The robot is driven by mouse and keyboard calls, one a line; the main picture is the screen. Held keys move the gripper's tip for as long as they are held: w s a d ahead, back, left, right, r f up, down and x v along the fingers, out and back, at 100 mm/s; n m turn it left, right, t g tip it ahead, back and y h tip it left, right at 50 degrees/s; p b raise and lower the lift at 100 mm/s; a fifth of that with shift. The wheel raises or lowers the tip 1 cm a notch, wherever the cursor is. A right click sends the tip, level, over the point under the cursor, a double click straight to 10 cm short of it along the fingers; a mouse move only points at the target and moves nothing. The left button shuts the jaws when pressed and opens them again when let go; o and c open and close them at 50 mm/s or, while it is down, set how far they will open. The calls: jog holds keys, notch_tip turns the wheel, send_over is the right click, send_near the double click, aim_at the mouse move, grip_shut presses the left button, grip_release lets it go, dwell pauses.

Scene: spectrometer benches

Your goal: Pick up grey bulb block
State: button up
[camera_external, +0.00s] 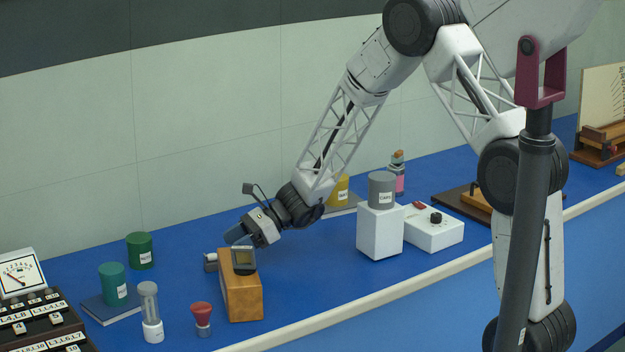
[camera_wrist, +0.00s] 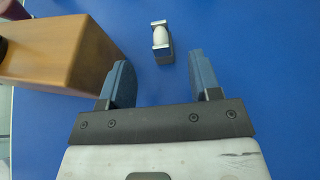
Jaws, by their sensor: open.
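The grey bulb block (camera_wrist: 161,47) lies on the blue bench in the wrist view, a small dark grey block with a pale rounded bulb on it. In the external view the grey bulb block (camera_external: 210,262) shows just left of the wooden block, partly hidden by it. My gripper (camera_wrist: 159,66) is open and empty, its two blue fingers apart, with the bulb block beyond the fingertips and between their lines. In the external view my gripper (camera_external: 238,238) is above and to the right of the bulb block, not touching it.
Green cylinders (camera_external: 140,250), a glass tube (camera_external: 150,310) and a red-topped piece (camera_external: 202,315) stand left.

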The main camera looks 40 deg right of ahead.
aim_at(209, 253)
jog(key=shift+a+f, duration=0.1)
dwell(0.3)
jog(key=shift+x, duration=1.2)
jog(key=shift+a, duration=0.1)
jog(key=shift+x, duration=2.5)
jog(key=shift+w, duration=0.1)
jog(key=c, duration=1)
